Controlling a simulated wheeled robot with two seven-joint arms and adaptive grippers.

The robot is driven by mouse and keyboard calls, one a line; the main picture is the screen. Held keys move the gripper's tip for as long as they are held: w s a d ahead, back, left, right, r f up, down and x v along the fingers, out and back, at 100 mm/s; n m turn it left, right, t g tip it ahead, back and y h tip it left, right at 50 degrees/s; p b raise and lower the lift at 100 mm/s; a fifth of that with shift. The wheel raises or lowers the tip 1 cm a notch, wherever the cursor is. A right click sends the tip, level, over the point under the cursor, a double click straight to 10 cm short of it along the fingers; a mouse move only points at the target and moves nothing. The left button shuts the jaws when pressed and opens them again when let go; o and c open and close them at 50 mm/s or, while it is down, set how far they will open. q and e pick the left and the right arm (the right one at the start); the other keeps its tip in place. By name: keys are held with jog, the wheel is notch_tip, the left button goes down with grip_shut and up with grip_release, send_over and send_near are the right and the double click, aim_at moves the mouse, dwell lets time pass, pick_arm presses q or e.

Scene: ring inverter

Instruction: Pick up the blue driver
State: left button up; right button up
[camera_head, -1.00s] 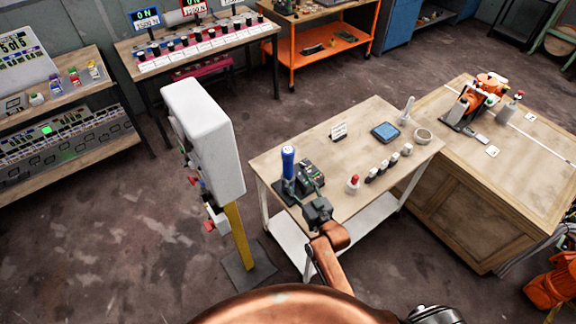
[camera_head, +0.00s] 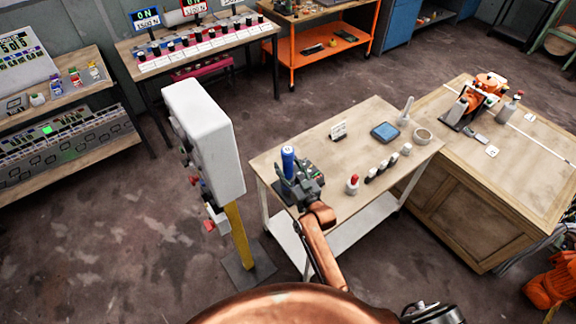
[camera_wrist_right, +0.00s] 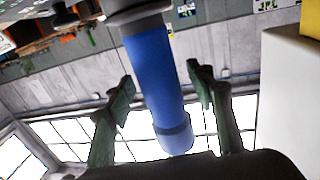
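The blue driver (camera_head: 288,161) stands upright at the left end of the wooden-topped table (camera_head: 345,195), next to a dark box with buttons. My right gripper (camera_head: 297,177) is at the driver, with its fingers close around its lower part. In the right wrist view, the blue driver (camera_wrist_right: 155,75) lies between the two green fingers of my right gripper (camera_wrist_right: 160,78). Gaps show on both sides, so the gripper is open and not touching it there. My left gripper is not in view.
A white box on a yellow post (camera_head: 205,135) stands just left of the table. A red-topped piece (camera_head: 352,185), several small dark and white pieces, a blue tablet (camera_head: 384,132), a ring (camera_head: 423,136) and a small sign (camera_head: 338,130) occupy the table to the right.

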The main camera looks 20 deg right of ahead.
jog(key=c, duration=1.2)
jog(key=shift+r, duration=0.2)
grip_shut()
